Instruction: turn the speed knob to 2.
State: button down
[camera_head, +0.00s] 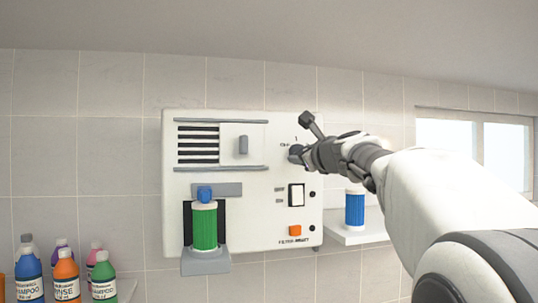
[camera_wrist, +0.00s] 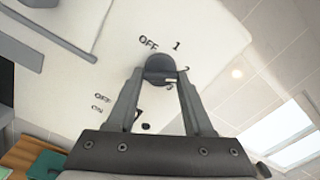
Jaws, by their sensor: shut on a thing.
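The dark round speed knob (camera_wrist: 157,66) is on the front of the white wall unit (camera_head: 272,215). In the wrist view it sits between the two fingertips of my gripper (camera_wrist: 160,77), which is shut on it. The printed marks OFF and 1 show above the knob, and 2 shows at its right. A further mark at its lower right is partly hidden by a finger. I cannot make out which mark the knob points to. In the head view my gripper (camera_head: 303,155) covers much of the knob (camera_head: 294,151).
Below the knob are a rocker switch (camera_head: 296,197) and an orange button (camera_head: 295,230). A green canister (camera_head: 204,228) sits in the unit's holder. A blue canister (camera_head: 354,210) stands on a shelf (camera_head: 365,236) at right. Several bottles (camera_head: 66,278) stand at lower left.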

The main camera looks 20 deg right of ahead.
jog(key=shift+c, duration=1.4)
grip_release()
jog(key=shift+s, duration=0.15)
jog(key=s+b, duration=0.1)
jog(key=s, duration=1.6)
jog(key=shift+s, duration=0.1)
jog(key=s+a+f+n+g+y+b, duration=0.1)
jog(key=s+a+f+n+g, duration=0.1)
jog(key=a+f+n, duration=0.35)
jog(key=s+a+f+n+g+y+b, duration=0.1)
jog(key=s+a+f+n+g+b, duration=0.15)
jog(key=f+n, duration=0.6)
jog(key=s+a+f+n+g+y+b, duration=0.1)
jog(key=s+a+f+n+g, duration=0.2)
jog(key=f, duration=0.8)
jog(key=s+f+n+g+h, duration=0.1)
jog(key=s+f+n, duration=0.2)
jog(key=f, duration=0.3)
jog(key=s+a+f+n+g+h+b, duration=0.1)
jog(key=s+f+n+g, duration=0.1)
jog(key=s+f+n, duration=0.2)
jog(key=s+f+n+g+h+b, duration=0.1)
jog(key=s+f+n, duration=0.3)
jog(key=f, duration=0.5)
jog(key=shift+a+f+n+g, duration=0.3)
jog(key=shift+n+g, duration=0.15)
jog(key=shift+n, duration=0.55)
